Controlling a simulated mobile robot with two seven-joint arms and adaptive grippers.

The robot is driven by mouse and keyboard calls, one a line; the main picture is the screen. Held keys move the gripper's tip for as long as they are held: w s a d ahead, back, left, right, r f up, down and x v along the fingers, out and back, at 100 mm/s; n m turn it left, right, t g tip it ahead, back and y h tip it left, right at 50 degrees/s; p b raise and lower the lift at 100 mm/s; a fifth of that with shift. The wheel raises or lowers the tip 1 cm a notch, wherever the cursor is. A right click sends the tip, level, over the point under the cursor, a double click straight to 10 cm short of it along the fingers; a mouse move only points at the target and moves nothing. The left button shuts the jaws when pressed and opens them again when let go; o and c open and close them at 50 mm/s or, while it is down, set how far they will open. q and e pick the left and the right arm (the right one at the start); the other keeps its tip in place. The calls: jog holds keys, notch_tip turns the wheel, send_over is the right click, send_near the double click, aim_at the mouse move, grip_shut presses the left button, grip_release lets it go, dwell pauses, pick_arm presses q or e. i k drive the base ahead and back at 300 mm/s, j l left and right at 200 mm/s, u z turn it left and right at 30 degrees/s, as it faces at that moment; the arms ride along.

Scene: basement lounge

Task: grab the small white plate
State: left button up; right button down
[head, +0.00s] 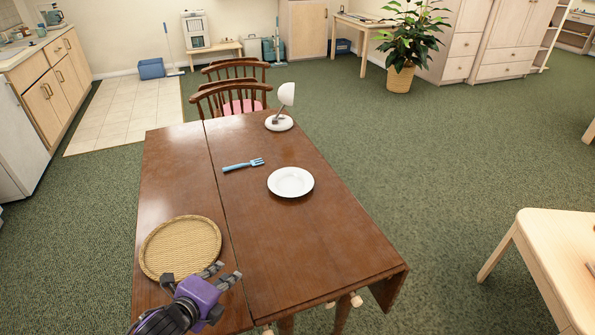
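The small white plate (291,182) lies flat on the brown wooden table (270,250), right of the middle seam. My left gripper (230,275) comes in from the lower left, over the near end of the table. It is at the lower right edge of the round woven tray and apart from the plate, which is further back and to the right. Its two fingers are spread with a gap between them and nothing in it. My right gripper is not in the head view.
A round woven tray (180,247) lies at the table's near left. A white lamp (280,122) stands at the far end, near wooden chairs (233,92). A pale table (550,265) stands at the right, with open carpet between.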

aim_at(288, 181)
jog(key=i+l, duration=0.2)
jog(key=i, duration=0.3)
jog(key=i+l, duration=0.2)
jog(key=i, duration=0.3)
